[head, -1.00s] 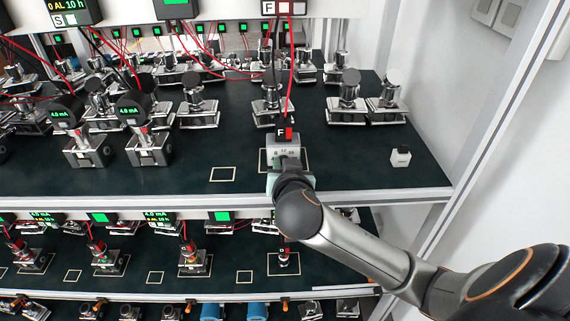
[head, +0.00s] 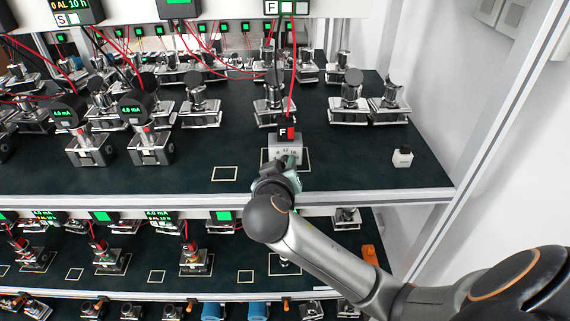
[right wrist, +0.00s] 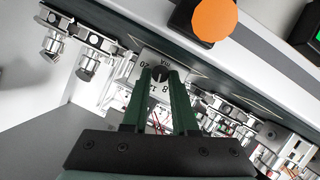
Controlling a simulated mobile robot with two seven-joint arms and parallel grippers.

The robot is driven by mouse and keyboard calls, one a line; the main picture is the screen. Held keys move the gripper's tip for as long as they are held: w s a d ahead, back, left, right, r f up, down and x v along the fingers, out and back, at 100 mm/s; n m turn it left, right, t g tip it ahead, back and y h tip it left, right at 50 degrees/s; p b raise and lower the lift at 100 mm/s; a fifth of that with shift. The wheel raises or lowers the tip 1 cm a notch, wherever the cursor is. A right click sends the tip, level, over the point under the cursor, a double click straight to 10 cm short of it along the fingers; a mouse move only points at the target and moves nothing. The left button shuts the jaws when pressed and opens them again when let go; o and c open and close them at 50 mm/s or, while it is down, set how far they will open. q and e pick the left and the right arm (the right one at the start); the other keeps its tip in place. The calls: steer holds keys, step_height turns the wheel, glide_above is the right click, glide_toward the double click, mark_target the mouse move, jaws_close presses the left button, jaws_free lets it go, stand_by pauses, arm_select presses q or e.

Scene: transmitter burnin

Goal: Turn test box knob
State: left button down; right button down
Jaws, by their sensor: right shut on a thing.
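The grey test box (head: 285,146) stands on the upper dark shelf, inside a pale outlined square, with a plug marked F on top. In the right wrist view the box's face (right wrist: 148,66) carries a printed number scale and "mA". Its dark round knob (right wrist: 160,73) sits between the fingertips. My right gripper (right wrist: 161,82) is shut on the knob, its two green-dark fingers on either side. In the head view my right gripper (head: 288,167) is at the front of the box and hides the knob. My left gripper is not in view.
A display marked F (head: 286,7) hangs above, with a red cable running down to the plug. Transmitters (head: 88,148) stand to the left. The shelf's front edge (head: 400,197) runs below the gripper.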

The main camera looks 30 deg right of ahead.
steer(key=shift+n, duration=0.4)
steer(key=c, duration=0.7)
jaws_free()
steer(key=shift+a, duration=0.1)
